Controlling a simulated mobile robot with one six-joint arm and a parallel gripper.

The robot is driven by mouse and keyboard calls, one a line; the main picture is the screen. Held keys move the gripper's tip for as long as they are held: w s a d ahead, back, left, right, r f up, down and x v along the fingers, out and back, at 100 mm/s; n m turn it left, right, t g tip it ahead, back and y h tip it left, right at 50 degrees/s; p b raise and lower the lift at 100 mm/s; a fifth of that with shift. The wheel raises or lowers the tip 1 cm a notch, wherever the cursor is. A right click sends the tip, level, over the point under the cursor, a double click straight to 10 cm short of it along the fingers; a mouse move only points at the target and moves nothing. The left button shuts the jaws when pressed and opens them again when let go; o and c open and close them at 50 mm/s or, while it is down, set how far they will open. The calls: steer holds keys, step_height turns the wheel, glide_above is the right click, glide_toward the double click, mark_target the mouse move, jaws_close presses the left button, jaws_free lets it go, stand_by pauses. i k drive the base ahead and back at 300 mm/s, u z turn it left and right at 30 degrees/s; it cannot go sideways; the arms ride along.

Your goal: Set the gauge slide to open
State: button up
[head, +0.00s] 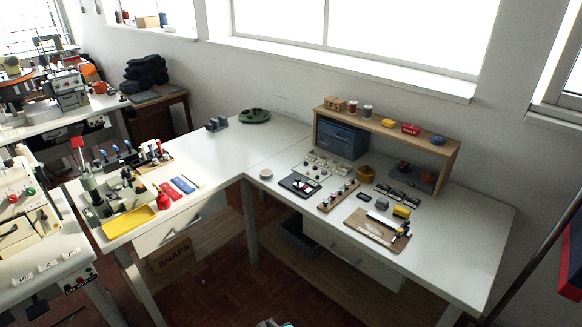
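A brown board (362,231) lies near the front edge of the right-hand white table. A pale, ruler-like strip (385,221) lies across it, with a small dark part (404,232) near its right end. This may be the gauge and its slide, but they are too small to be sure, and the slide's setting cannot be read. My gripper cannot be made out.
A wooden shelf (392,126) stands at the table's back over a blue drawer box (341,138). A yellow item (402,211), a dark tray (299,184) and a wooden rack (337,196) sit near the board. The table's right end is clear. A yellow tray (129,222) is on the left table.

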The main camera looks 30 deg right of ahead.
mark_target(298, 184)
steer(key=u, duration=0.2)
steer(key=i, duration=1.05)
steer(key=u, duration=0.45)
